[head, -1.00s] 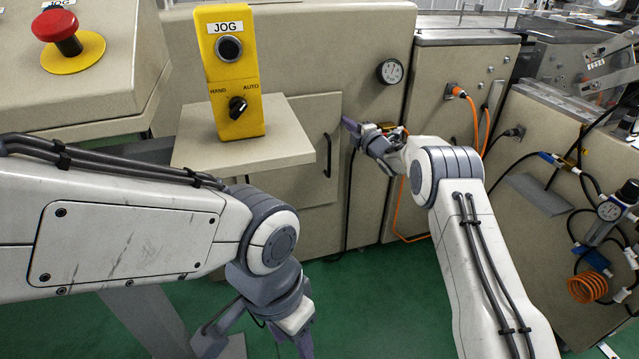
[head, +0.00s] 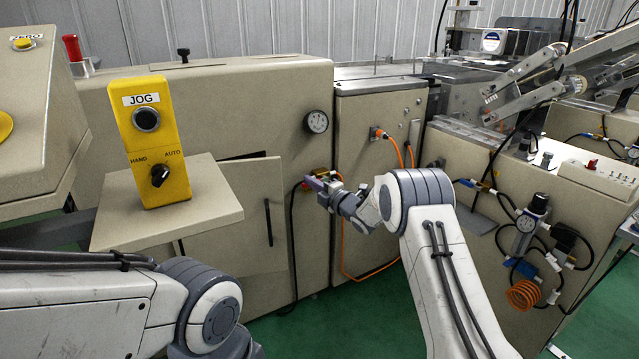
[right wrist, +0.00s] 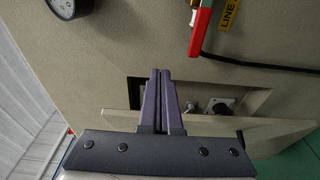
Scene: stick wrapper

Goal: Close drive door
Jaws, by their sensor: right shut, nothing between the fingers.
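The drive door (head: 255,205) is a beige panel with a black vertical handle (head: 268,222), low on the machine's front. It stands ajar in the head view, with a dark gap along its top edge. In the right wrist view, the door's edge (right wrist: 275,128) stands out from a dark opening with metal parts (right wrist: 217,106) inside. My right gripper (head: 312,183) is shut and empty, right of the handle and apart from it in the head view. Its purple fingers (right wrist: 158,74) point across the opening in the right wrist view; contact with the door is unclear. My left gripper is out of view.
A yellow JOG box (head: 150,140) stands on a beige shelf (head: 165,225) that partly covers the door's left side. A gauge (head: 316,122) sits above the door. An orange cable (head: 343,245) hangs right of it. Green floor (head: 375,310) is free below.

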